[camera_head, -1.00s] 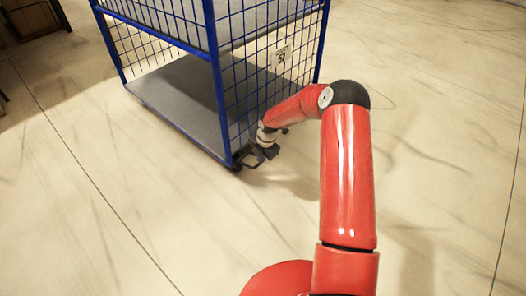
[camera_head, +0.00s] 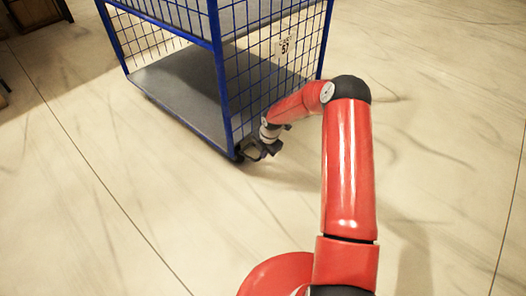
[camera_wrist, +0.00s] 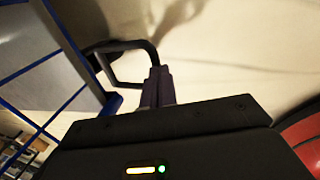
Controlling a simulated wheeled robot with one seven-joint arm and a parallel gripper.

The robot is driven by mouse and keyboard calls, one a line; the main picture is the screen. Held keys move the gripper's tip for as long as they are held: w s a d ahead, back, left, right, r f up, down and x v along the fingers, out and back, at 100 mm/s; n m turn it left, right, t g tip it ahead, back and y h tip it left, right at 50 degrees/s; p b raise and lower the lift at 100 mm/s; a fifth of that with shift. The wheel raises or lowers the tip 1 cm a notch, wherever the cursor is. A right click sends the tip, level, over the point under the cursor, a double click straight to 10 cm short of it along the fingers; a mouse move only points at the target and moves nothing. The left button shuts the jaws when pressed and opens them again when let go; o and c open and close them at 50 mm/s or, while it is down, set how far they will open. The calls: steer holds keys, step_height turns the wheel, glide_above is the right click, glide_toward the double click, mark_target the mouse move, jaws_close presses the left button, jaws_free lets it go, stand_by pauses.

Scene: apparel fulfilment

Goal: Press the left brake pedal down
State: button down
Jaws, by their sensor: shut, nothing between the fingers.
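The left brake pedal (camera_head: 250,153) is a dark looped bar low at the near corner of the blue cart (camera_head: 219,70). In the wrist view the pedal (camera_wrist: 125,45) is a black open frame beside the cart's edge. My gripper (camera_wrist: 157,76) is shut and empty, its fingertips close to the right end of the loop. I cannot tell whether they touch it. In the head view my gripper (camera_head: 269,149) is small and dark beside the pedal, low near the floor. The pedal's mount is partly hidden.
The cart has wire mesh sides, a grey bottom shelf (camera_head: 182,85) and a number label (camera_head: 285,48). Dark furniture (camera_head: 34,12) stands at the far left. The pale floor (camera_head: 440,150) around the cart's right and front is clear.

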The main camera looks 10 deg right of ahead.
steer(key=shift+s+d+f+b, duration=0.2)
steer(key=shift+f+b, duration=0.2)
steer(key=shift+f, duration=0.55)
steer(key=shift+s+d+f+b, duration=0.15)
steer(key=shift+f+b, duration=0.2)
steer(key=shift+f, duration=0.65)
steer(key=shift+s+d+f+b, duration=0.15)
steer(key=shift+f+b, duration=0.25)
steer(key=shift+f, duration=0.55)
steer(key=shift+a+r, duration=0.1)
